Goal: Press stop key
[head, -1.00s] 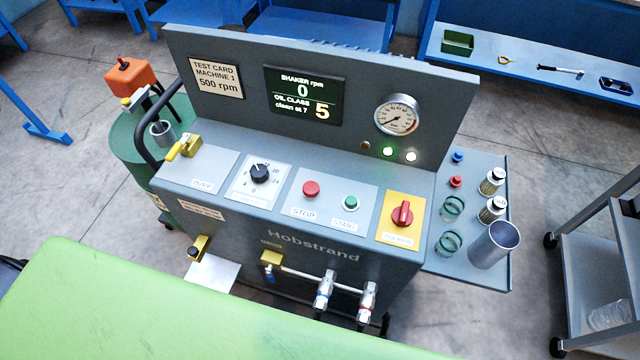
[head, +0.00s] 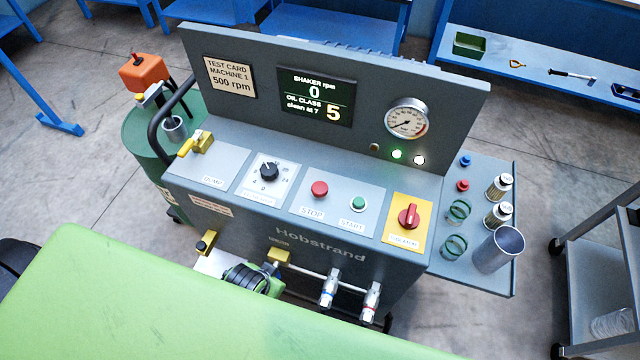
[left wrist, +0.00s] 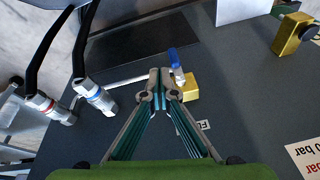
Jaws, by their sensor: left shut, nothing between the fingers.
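The red STOP key (head: 320,189) is a round button on the sloping grey panel of the Hobstrand machine, left of the green START key (head: 358,203). In the head view, part of my left arm is low in front of the machine, below the panel. Its fingertips cannot be made out there. In the left wrist view my left gripper (left wrist: 160,76) is shut and empty, its tips near a brass block (left wrist: 187,88) with a blue lever (left wrist: 175,62) on the machine's front. The STOP key is not in the left wrist view. My right gripper is not in view.
A black dial (head: 268,171), yellow lever (head: 197,143) and red rotary switch (head: 409,216) share the panel. Valves (head: 329,288) project from the front. A side shelf holds a grey cup (head: 498,248).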

